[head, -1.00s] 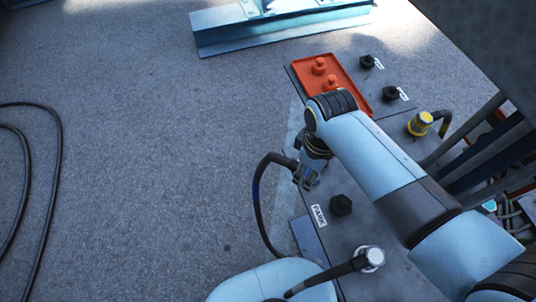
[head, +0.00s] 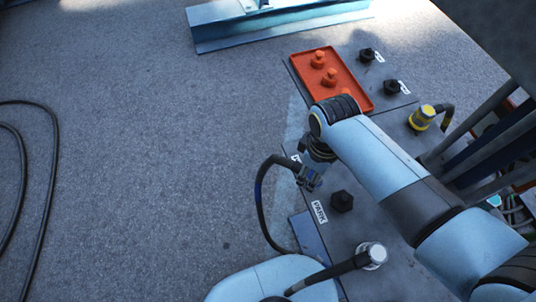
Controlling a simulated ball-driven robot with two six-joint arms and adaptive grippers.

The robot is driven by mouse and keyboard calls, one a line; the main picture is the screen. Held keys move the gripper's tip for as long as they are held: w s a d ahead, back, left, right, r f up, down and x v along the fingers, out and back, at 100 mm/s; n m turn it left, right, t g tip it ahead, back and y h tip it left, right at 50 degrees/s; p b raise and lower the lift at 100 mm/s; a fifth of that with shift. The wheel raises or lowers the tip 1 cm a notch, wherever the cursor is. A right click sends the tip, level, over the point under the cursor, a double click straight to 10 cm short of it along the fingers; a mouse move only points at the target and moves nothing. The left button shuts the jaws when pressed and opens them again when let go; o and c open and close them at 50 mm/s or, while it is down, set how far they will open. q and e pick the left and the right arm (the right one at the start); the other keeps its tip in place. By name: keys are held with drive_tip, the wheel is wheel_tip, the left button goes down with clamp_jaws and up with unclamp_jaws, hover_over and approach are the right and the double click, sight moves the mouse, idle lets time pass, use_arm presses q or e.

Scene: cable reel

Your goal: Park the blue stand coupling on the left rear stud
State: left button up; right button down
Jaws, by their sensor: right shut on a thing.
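My right gripper (head: 309,183) comes in from the right and points down over the bench's left edge. It is shut on the blue stand coupling, which is mostly hidden by the fingers; its black hose (head: 260,206) with a blue band loops down on the left. A black stud (head: 342,201) stands on the bench just right of and below the gripper, apart from it, beside a PARK label (head: 319,212). Two more black studs, one (head: 366,55) farther back and one (head: 391,88) nearer, stand bare with small labels. My left gripper is out of view.
An orange tray (head: 298,59) with orange caps lies on the bench (head: 405,112) behind my right arm. A yellow coupling (head: 422,118) stands at the right. A silver coupling (head: 371,254) with a black hose stands in front. Open floor lies to the left.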

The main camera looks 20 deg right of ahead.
drive_tip(key=shift+s+d+p, duration=0.7)
drive_tip(key=shift+s+d, duration=0.1)
drive_tip(key=shift+d, duration=0.15)
drive_tip(key=shift+s+d, duration=0.1)
drive_tip(key=shift+s+d+p, duration=0.85)
drive_tip(key=shift+s+d, duration=0.25)
drive_tip(key=shift+d, duration=0.15)
drive_tip(key=shift+s+d+f+p, duration=0.1)
drive_tip(key=shift+s+d+p, duration=0.2)
drive_tip(key=shift+s+d, duration=0.75)
drive_tip(key=shift+s, duration=0.15)
drive_tip(key=shift+s+d+p, duration=0.1)
drive_tip(key=shift+s+p, duration=0.2)
drive_tip(key=shift+p, duration=0.2)
drive_tip(key=shift+s+p, duration=0.5)
drive_tip(key=shift+s, duration=0.4)
drive_tip(key=shift+s+d, duration=0.1)
drive_tip(key=shift+s, duration=0.25)
